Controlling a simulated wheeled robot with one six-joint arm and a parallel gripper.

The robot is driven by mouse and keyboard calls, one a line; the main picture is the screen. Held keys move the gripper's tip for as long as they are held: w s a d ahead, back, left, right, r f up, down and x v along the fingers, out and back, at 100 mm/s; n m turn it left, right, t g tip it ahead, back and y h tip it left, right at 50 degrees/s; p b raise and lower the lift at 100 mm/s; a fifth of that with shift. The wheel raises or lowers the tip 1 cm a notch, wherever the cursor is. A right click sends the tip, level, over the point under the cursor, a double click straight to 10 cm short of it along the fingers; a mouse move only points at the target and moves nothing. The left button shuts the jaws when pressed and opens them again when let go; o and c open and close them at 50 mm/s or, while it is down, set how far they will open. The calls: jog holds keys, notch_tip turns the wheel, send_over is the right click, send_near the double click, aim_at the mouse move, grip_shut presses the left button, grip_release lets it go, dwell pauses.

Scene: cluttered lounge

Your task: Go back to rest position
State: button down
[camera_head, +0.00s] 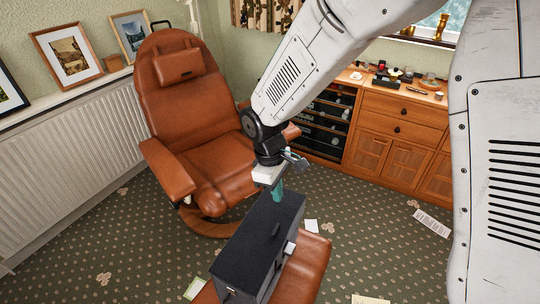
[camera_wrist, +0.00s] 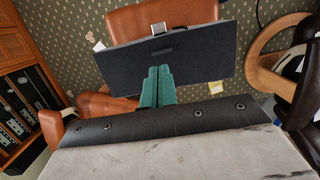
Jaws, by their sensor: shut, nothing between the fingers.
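My gripper (camera_head: 277,190) is shut and empty, with teal fingers pointing down. In the head view its fingertips are over the far end of a black box (camera_head: 262,242). The black box sits on a brown leather footstool (camera_head: 312,268) and has a dark handle on its top. In the wrist view the teal fingers (camera_wrist: 157,84) are closed together in front of the black box (camera_wrist: 200,58). I cannot tell whether the fingertips touch the box. My white arm reaches in from the upper right.
A brown leather armchair (camera_head: 205,125) stands behind the footstool. A wooden cabinet (camera_head: 395,130) with small items on top is at the back right. A radiator (camera_head: 75,160) lines the left wall. Papers (camera_head: 432,223) lie on the patterned carpet (camera_head: 390,245), which is otherwise mostly clear.

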jog(key=s+d+r+m+t+y, duration=0.1)
jog(key=s+d+r+m+t, duration=0.1)
jog(key=s+d+r+m, duration=1)
jog(key=s+d+r, duration=0.8)
jog(key=s+d, duration=0.1)
jog(key=shift+s+r+y, duration=0.3)
jog(key=shift+r, duration=0.05)
